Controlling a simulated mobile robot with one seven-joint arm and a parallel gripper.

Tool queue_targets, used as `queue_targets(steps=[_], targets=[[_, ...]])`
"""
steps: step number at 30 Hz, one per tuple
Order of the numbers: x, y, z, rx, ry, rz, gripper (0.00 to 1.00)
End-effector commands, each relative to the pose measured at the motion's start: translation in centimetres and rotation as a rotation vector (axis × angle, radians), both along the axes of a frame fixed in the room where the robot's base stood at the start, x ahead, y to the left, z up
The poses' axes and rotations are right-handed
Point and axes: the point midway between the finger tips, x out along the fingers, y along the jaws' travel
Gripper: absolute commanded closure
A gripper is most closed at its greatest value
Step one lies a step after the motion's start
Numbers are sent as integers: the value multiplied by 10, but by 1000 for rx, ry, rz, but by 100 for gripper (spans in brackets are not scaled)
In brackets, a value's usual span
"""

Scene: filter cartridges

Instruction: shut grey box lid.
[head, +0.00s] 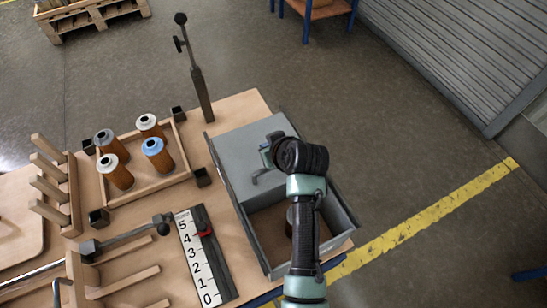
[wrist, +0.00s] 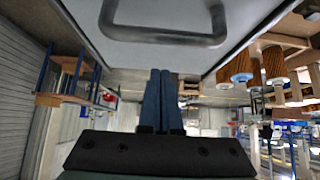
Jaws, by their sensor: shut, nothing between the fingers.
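The grey box (head: 345,222) stands at the right end of the table. Its grey lid (head: 235,160) covers the far part, and the near part of the box is open. I cannot tell whether the lid slides or tilts. A dark bar handle (head: 262,177) is on the lid. It also shows close up in the wrist view (wrist: 165,38). My gripper (head: 266,157) is beside the handle at the lid. In the wrist view its fingers (wrist: 161,100) are together and empty, below the handle in the picture. I cannot tell whether they touch the lid.
A dark cylinder (head: 290,217) is inside the box, partly hidden by my arm. Left of the box are a number scale (head: 200,262), a wooden tray (head: 180,140) with several cartridges, and a wooden peg rack (head: 70,195). A dark post (head: 202,95) stands behind the box.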

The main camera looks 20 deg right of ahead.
Motion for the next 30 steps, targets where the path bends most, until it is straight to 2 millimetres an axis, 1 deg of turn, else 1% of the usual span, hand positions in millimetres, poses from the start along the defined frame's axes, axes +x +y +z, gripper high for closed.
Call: queue_targets(steps=[2,3,6,12,25,30], targets=[[8,1,-8,0,2,1,100],[-4,0,-7,0,5,-1,100],[-18,0,-9,1,3,-1,100],[-32,-1,-12,-1,0,-1,100],[-34,-1,-14,-1,0,-1,100],[-41,-2,-13,-1,0,-1,100]])
